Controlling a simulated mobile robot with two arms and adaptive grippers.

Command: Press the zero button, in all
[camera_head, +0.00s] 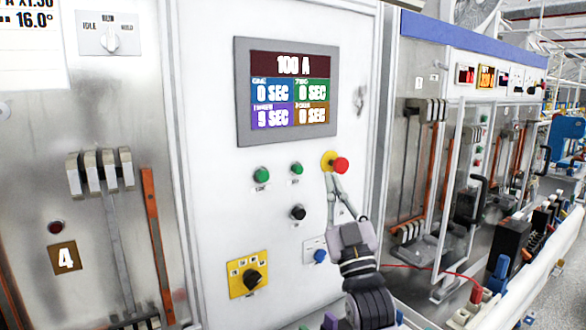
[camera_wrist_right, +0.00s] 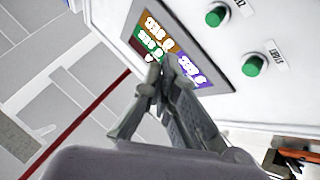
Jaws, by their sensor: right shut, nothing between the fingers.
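Two green buttons sit side by side below the display: a left one (camera_head: 261,175) and a right one (camera_head: 296,168). A black button (camera_head: 298,213) is below them. Their labels are too small to read surely, so I cannot tell which is the zero button. The right wrist view shows the right green button (camera_wrist_right: 216,14) and the left one (camera_wrist_right: 253,65). My right gripper (camera_head: 331,178) is shut and empty, pointing up just below the red knob, right of the green buttons. In the wrist view its fingertips (camera_wrist_right: 160,78) overlap the display. My left gripper is not in view.
The red knob (camera_head: 340,166) on its yellow base is close to my fingertips. The display (camera_head: 244,90) reads 100 A. A yellow selector plate (camera_head: 236,284) and a blue button (camera_head: 320,256) sit lower on the white panel. Breaker racks stand on both sides.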

